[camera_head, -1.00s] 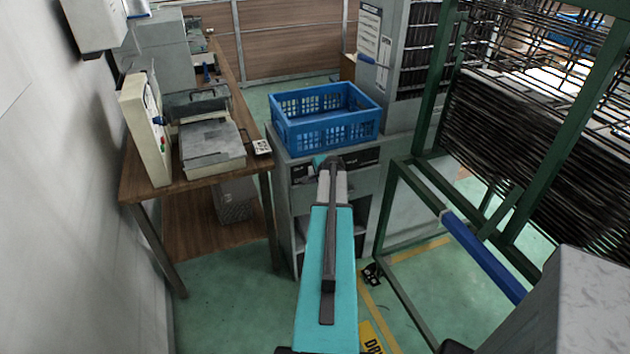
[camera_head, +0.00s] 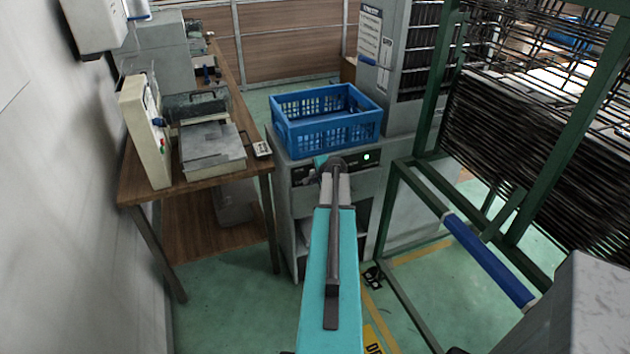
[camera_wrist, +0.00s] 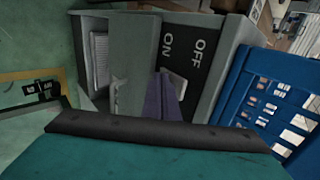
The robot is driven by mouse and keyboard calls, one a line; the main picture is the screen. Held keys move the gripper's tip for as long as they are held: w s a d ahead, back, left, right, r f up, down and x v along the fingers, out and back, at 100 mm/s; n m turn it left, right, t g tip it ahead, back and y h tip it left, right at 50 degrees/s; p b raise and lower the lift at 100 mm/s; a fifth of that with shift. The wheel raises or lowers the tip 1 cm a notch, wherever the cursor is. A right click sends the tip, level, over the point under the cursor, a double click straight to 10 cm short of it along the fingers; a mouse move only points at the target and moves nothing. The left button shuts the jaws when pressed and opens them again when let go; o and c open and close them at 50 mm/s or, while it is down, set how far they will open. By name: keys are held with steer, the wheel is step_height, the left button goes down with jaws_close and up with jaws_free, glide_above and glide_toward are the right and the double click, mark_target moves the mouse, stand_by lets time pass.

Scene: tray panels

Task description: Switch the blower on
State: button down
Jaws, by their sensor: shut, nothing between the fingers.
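The blower's grey cabinet (camera_head: 300,215) stands below the blue crate, with a black control strip (camera_head: 350,163) along its top front. A small green light (camera_head: 366,156) glows on that strip. In the wrist view, the black panel (camera_wrist: 205,72) carries the words ON and OFF, with a pale switch (camera_wrist: 177,83) beside them. My gripper (camera_wrist: 163,97) is shut and empty, its dark fingers at the switch on the ON side, partly covering it. I cannot tell whether they touch. In the head view my arm hides the fingertips and the switch.
A blue crate (camera_head: 330,138) sits on top of the cabinet, close to my gripper's side. A wooden bench (camera_head: 255,170) with equipment stands at left. A green metal rack (camera_head: 425,190) with a blue bar stands close at right.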

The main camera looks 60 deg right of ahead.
steer(key=shift+r, duration=0.2)
stand_by(0.4)
steer(key=s+a+r+b, duration=0.3)
steer(key=s+a, duration=0.4)
steer(key=s, duration=0.3)
steer(key=shift+s+a+r, duration=0.15)
steer(key=shift+s+r, duration=0.2)
steer(key=shift+r, duration=0.2)
stand_by(0.7)
